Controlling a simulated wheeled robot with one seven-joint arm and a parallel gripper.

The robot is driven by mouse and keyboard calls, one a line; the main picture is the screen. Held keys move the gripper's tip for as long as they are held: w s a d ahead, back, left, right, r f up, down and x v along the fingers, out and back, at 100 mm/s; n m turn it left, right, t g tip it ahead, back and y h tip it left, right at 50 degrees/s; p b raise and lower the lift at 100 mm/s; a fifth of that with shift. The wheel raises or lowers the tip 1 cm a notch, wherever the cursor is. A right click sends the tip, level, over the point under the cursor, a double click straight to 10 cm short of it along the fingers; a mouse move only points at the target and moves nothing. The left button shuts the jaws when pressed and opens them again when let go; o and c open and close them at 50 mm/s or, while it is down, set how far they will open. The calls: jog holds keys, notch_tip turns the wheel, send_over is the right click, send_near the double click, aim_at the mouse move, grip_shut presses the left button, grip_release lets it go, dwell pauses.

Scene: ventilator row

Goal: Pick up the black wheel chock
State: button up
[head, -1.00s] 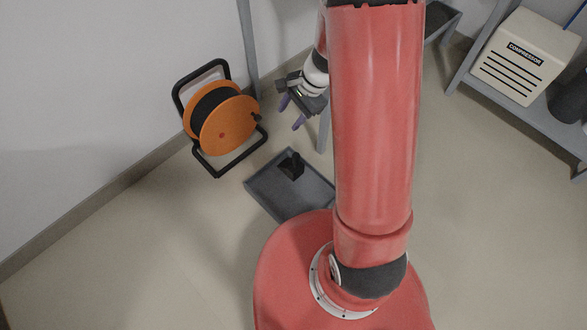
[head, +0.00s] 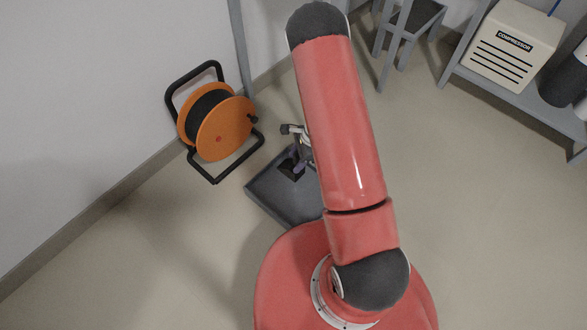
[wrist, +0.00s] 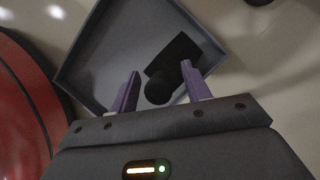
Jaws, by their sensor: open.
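The black wheel chock (head: 291,168) lies in a shallow grey tray (head: 268,190) on the floor, near the tray's far end. In the wrist view the chock (wrist: 172,55) is a dark block with a rounded end, seen against the tray (wrist: 110,40). My gripper (head: 300,160) is above the tray by the chock, partly hidden by my arm in the head view. In the wrist view my gripper (wrist: 160,84) is open, its two purple fingers apart. The chock's rounded near end shows between the fingertips. Nothing is held. I cannot tell the height left between fingers and chock.
An orange cable reel (head: 222,128) in a black frame stands by the wall, left of the tray. A grey upright post (head: 241,45) rises behind it. A shelf with a cream compressor (head: 512,48) stands at the right. The floor (head: 490,220) at right is clear.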

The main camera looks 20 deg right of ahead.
jog(key=shift+x, duration=0.9)
jog(key=shift+c, duration=0.3)
grip_shut()
